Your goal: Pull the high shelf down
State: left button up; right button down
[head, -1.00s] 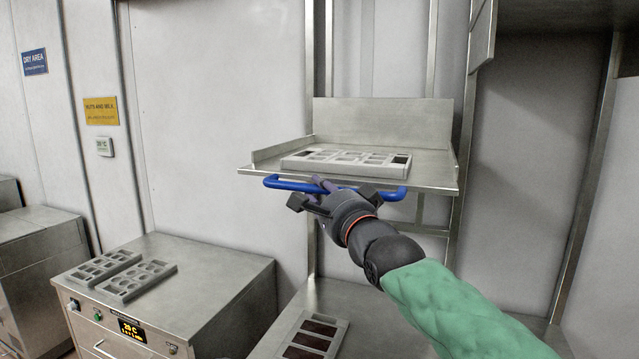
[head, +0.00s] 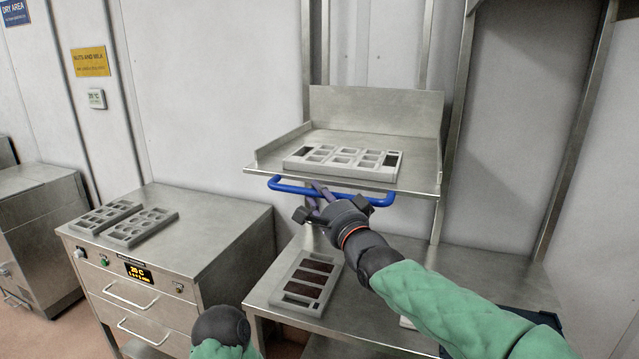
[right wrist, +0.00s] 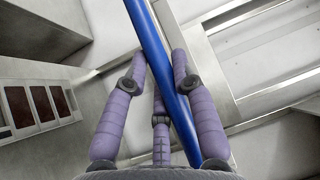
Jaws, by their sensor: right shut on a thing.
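The high shelf (head: 422,170) is a steel tray with a raised back plate, level and standing above the steel bench. A blue bar handle (head: 287,187) runs along its front edge. My right gripper (head: 322,192) is shut on this handle from the front and below. In the right wrist view, the blue handle (right wrist: 150,38) runs diagonally between the purple fingers of the right gripper (right wrist: 160,62). Of my left arm, only a dark joint and green sleeve show at the bottom; its fingers are out of sight.
A grey mould (head: 343,171) rests on the shelf. A mould with dark fillings (head: 306,280) lies on the bench (head: 425,250) below. The cabinet (head: 210,215) at left carries two moulds (head: 142,228). Upright steel posts (head: 458,120) stand beside the shelf.

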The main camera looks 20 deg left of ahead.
jog(key=shift+a+f+b, duration=0.1)
jog(key=shift+f+b, duration=0.2)
jog(key=shift+f, duration=0.8)
jog(key=c, duration=1)
grip_release()
jog(key=shift+r, duration=0.25)
jog(key=v, duration=1.2)
jog(key=shift+f, duration=0.15)
